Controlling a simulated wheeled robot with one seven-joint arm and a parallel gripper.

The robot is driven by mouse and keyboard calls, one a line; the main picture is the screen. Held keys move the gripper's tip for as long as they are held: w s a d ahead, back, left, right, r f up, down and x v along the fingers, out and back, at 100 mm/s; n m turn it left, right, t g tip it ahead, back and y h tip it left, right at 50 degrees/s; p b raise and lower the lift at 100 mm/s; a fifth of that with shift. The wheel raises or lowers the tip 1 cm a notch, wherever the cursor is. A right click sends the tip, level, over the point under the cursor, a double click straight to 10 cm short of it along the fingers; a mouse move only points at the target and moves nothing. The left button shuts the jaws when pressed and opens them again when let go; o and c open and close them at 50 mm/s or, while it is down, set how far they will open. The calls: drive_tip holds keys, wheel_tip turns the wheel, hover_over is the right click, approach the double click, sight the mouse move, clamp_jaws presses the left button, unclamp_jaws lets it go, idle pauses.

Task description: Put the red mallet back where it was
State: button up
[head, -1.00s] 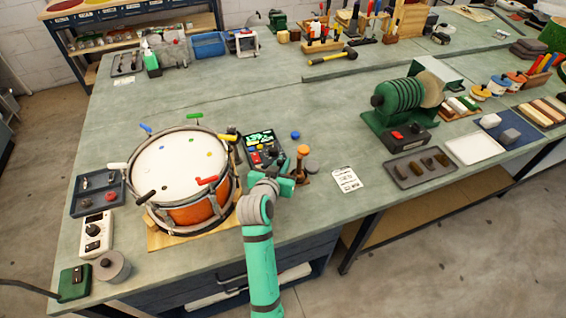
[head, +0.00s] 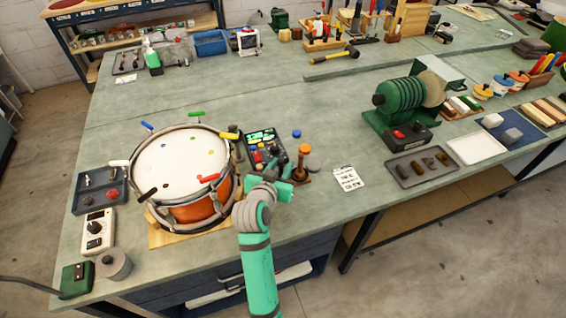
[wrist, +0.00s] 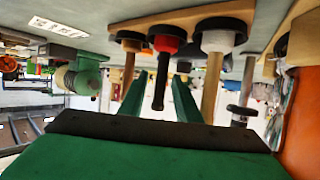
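In the wrist view, which appears upside down, a red mallet (wrist: 164,44) has its red head at a black ring and a dark handle reaching toward me. My gripper (wrist: 158,98) is open, with a green finger on either side of that handle and visible gaps. A white-headed mallet (wrist: 218,42) with a wooden handle stands at a black ring beside it. Another wooden handle (wrist: 128,78) is on the other side. In the head view, my gripper (head: 285,190) is over the bench, right of the drum. The red mallet cannot be made out there.
The drum (head: 182,165) stands close at the left, with a control box (head: 264,150) behind my gripper. An orange-topped wooden post (head: 304,150) is close at the right. A white card (head: 348,178) and grey tray (head: 420,168) lie farther right.

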drive_tip(key=v, duration=0.9)
drive_tip(key=shift+w, duration=0.15)
